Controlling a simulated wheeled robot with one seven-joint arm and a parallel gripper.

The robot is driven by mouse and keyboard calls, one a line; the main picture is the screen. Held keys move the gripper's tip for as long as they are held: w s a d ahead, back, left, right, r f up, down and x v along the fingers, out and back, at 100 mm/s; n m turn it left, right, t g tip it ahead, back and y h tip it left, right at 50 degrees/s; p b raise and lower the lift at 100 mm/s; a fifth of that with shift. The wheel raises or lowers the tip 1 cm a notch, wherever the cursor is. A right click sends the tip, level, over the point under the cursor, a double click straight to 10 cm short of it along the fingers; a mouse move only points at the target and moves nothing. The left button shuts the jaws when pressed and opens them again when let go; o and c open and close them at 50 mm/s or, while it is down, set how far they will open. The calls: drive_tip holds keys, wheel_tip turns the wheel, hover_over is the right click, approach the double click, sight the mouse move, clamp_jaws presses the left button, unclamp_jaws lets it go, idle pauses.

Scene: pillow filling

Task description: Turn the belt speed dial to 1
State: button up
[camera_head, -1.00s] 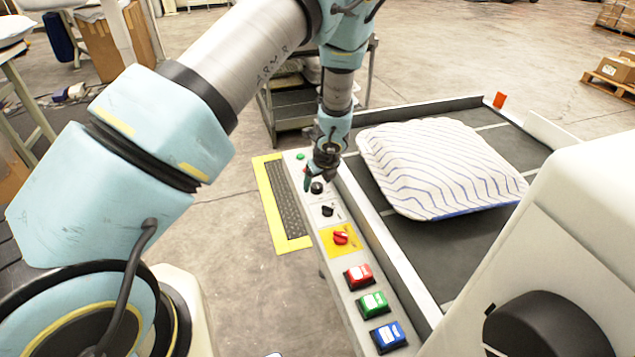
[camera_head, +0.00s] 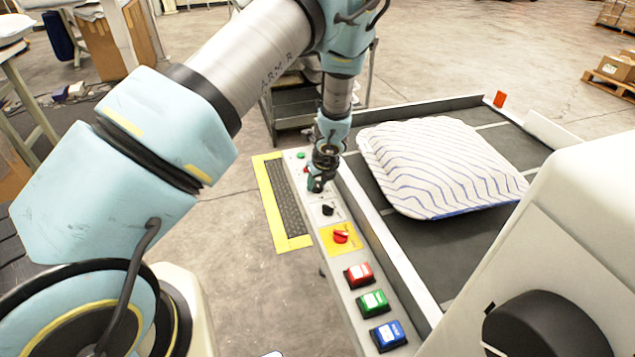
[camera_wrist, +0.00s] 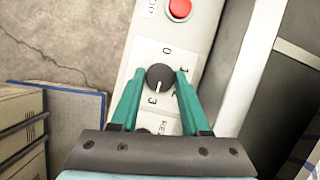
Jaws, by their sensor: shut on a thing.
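The belt speed dial is a round black knob (camera_wrist: 160,77) on the pale control panel, with a 0 above it, a 1 at its upper right and a 3 below it. Its white mark points down, close to the 3. My gripper (camera_wrist: 157,82) has its teal fingertips on either side of the knob, shut on it. In the head view my gripper (camera_head: 316,185) is down on the far part of the panel (camera_head: 336,262), hiding most of the dial.
A second black knob (camera_head: 327,210), a red switch on a yellow plate (camera_head: 341,237), and red (camera_head: 359,275), green (camera_head: 373,303) and blue (camera_head: 388,336) buttons lie nearer on the panel. A red button (camera_wrist: 180,9) sits beyond the dial. A striped pillow (camera_head: 440,167) lies on the belt.

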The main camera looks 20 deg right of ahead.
clamp_jaws()
